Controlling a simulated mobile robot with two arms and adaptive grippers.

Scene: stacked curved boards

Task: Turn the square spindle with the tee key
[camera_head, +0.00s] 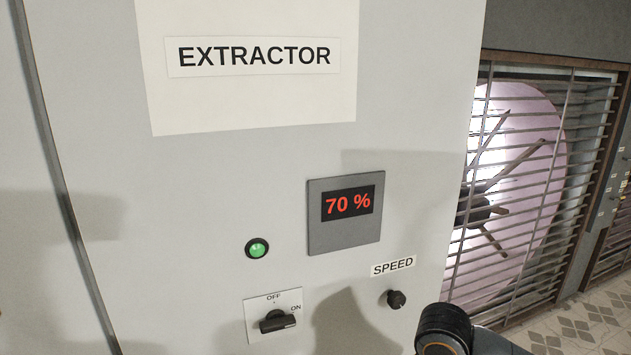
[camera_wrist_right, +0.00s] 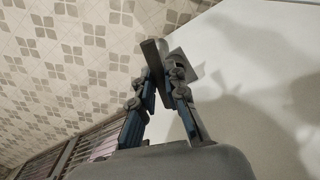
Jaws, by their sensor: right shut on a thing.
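In the right wrist view my right gripper (camera_wrist_right: 161,76) is shut on a dark grey bar, which looks like the tee key (camera_wrist_right: 153,58). The bar sticks out past the fingertips. Just beyond the fingers, a small grey fitting (camera_wrist_right: 181,57) sits against the pale panel. It may be the mount of the square spindle, but the spindle itself cannot be made out. I cannot tell whether the key is seated on it. Neither the key nor the spindle shows in the head view. My left gripper is in neither view.
The grey EXTRACTOR cabinet (camera_head: 200,190) carries a display (camera_head: 345,214) reading 70 %, a lit green lamp (camera_head: 257,248), a switch (camera_head: 277,321) pointing to ON and a SPEED knob (camera_head: 396,299). A slatted grille (camera_head: 590,150) covers a fan at right. Patterned tiled floor (camera_head: 590,325) lies below.

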